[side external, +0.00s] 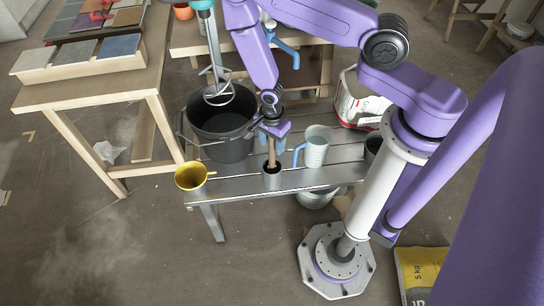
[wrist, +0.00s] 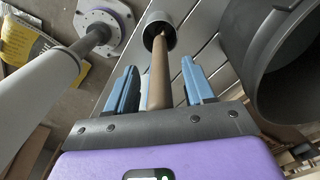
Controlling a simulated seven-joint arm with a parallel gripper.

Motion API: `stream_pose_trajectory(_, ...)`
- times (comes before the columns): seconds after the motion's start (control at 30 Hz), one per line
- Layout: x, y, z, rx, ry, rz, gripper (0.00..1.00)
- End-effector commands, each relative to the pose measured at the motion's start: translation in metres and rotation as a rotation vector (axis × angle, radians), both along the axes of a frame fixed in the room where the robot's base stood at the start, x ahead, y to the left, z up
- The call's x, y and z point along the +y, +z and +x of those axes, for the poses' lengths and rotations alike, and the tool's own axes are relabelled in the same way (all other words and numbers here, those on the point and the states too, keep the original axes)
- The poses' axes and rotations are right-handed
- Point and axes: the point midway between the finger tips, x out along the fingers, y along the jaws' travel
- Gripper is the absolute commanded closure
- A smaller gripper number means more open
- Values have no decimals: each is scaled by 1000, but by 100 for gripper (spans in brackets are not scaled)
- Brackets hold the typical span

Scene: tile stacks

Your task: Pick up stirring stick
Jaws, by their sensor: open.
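The stirring stick (side external: 271,155) is a brown wooden rod standing in a small grey metal cup (side external: 271,180) near the front edge of the slatted metal bench (side external: 330,180). In the wrist view the stick (wrist: 160,80) runs from the cup (wrist: 158,22) up between the two blue fingers of my gripper (wrist: 158,67). The fingers are open, one on each side of the stick, with visible gaps. In the side view my gripper (side external: 272,133) is above the cup, at the stick's upper end. The stick's lower end is hidden inside the cup.
A large black bucket (side external: 222,145) with a mixer whisk (side external: 218,90) over it stands left of the cup. A yellow cup (side external: 190,177) is at the front left.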

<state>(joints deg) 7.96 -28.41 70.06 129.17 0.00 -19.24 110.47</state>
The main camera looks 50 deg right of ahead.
Motion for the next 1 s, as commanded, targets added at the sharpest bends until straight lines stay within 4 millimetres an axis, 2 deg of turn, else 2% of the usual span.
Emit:
stream_pose_trajectory(0.13, 0, -9, 0, 0, 0, 0, 47)
stream_pose_trajectory(0.4, 0, -10, 0, -1, 0, 0, 47)
stream_pose_trajectory(0.47, 0, -10, 0, 0, 0, 0, 63)
stream_pose_trajectory(0.5, 0, -10, 0, 0, 0, 0, 76)
stream_pose_trajectory(0.57, 0, -10, 0, 0, 0, 0, 96)
stream_pose_trajectory(0.6, 0, -10, 0, 0, 0, 0, 100)
stream_pose_trajectory(1.0, 0, -8, 0, 0, 0, 0, 100)
